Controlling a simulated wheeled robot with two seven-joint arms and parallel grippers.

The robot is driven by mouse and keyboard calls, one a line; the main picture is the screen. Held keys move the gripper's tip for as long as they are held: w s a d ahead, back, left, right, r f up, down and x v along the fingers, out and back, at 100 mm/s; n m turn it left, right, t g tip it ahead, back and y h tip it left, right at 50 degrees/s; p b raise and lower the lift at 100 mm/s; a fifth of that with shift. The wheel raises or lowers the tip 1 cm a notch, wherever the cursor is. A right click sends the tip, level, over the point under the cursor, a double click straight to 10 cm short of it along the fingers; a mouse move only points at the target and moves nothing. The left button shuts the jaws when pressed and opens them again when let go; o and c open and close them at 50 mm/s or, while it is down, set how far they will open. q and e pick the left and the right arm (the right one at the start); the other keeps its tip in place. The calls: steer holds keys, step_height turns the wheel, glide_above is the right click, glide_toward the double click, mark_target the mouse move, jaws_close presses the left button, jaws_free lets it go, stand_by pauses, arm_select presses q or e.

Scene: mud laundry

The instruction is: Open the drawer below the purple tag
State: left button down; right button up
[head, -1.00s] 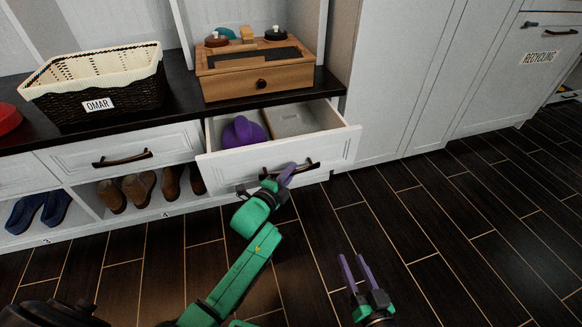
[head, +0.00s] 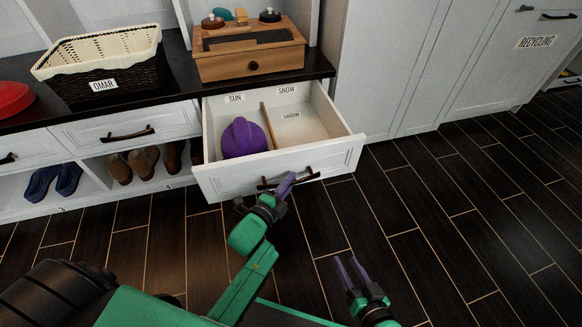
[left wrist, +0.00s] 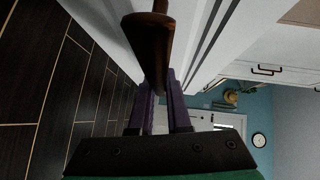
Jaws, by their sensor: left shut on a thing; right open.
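The white drawer (head: 215,182) under the wooden box is pulled well out of the cabinet. A purple cap (head: 243,138) sits in its left compartment, and a thin wooden divider (head: 268,125) splits it. My left gripper (head: 285,186) is shut on the drawer's dark handle (head: 310,175). In the left wrist view the handle (left wrist: 150,45) runs down between the purple fingers of my left gripper (left wrist: 165,90). My right gripper (head: 350,265) is open and empty above the floor. I see no purple tag; labels inside the drawer are white, reading SUN (head: 235,99) and SNOW (head: 287,90).
The wooden box (head: 250,64) and a wicker basket (head: 105,83) labelled OMAR stand on the dark countertop. A closed drawer (head: 80,133) is at left, above shoe cubbies (head: 95,183). Tall white cabinets stand at right. The dark floor in front is clear.

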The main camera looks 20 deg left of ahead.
arm_select(q)
steer(key=s, duration=0.1)
steer(key=s+d, duration=0.1)
steer(key=shift+s+d, duration=0.3)
arm_select(e)
steer(key=shift+s+d+r, duration=0.35)
steer(key=shift+s+r, duration=0.05)
steer(key=shift+r, duration=0.15)
arm_select(q)
steer(key=c, duration=0.9)
jaws_free()
arm_select(e)
steer(key=shift+f, duration=0.15)
